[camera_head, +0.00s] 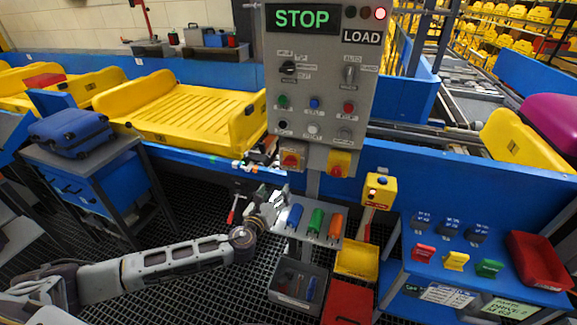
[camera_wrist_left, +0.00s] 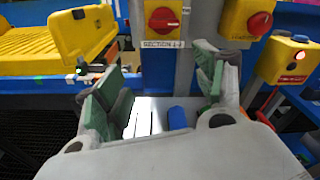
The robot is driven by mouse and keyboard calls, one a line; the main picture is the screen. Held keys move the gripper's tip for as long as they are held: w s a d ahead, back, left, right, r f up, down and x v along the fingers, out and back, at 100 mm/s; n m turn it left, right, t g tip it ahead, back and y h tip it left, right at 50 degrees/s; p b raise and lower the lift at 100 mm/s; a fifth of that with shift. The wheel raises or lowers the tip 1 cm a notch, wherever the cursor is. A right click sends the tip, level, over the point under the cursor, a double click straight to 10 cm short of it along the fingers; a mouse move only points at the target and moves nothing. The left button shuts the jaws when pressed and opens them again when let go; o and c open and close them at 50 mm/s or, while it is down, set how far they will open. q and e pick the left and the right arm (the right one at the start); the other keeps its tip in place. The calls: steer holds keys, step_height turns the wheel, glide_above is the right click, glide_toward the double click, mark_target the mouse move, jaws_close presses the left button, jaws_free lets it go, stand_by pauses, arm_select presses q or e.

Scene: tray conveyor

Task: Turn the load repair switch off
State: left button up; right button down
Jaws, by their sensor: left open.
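The grey control panel (camera_head: 318,115) stands at the centre with a green STOP display, a LOAD label (camera_head: 361,36) and a lit red lamp. It carries a black selector (camera_head: 288,68), a grey selector (camera_head: 350,76) and several push buttons. Below hang two yellow boxes with red rotary knobs, the left knob (camera_head: 290,160) and the right knob (camera_head: 338,165). The wrist view shows the left knob (camera_wrist_left: 165,20) above a SECTION label, and the right one (camera_wrist_left: 260,25). I cannot read which is the load repair switch. My left gripper (camera_head: 265,205) is open and empty, below the left box.
A small shelf (camera_head: 325,238) with blue, green and orange handled items sits below the panel. A yellow post box (camera_head: 379,190) stands to its right. Grey (camera_head: 298,282) and yellow (camera_head: 357,262) bins are below. A blue table (camera_head: 455,270) with coloured tags is at right.

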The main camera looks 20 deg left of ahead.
arm_select(q)
steer(key=r+m, duration=0.1)
steer(key=s+r+m, duration=0.1)
steer(key=d+r+m+t, duration=0.1)
steer(key=shift+s+r, duration=0.15)
steer(key=shift+r, duration=0.05)
stand_by(0.4)
glide_toward(289, 164)
steer(key=shift+w+d+p, duration=0.1)
steer(key=shift+w+p, duration=0.45)
steer(key=shift+w, duration=4.25)
steer(key=c, duration=1)
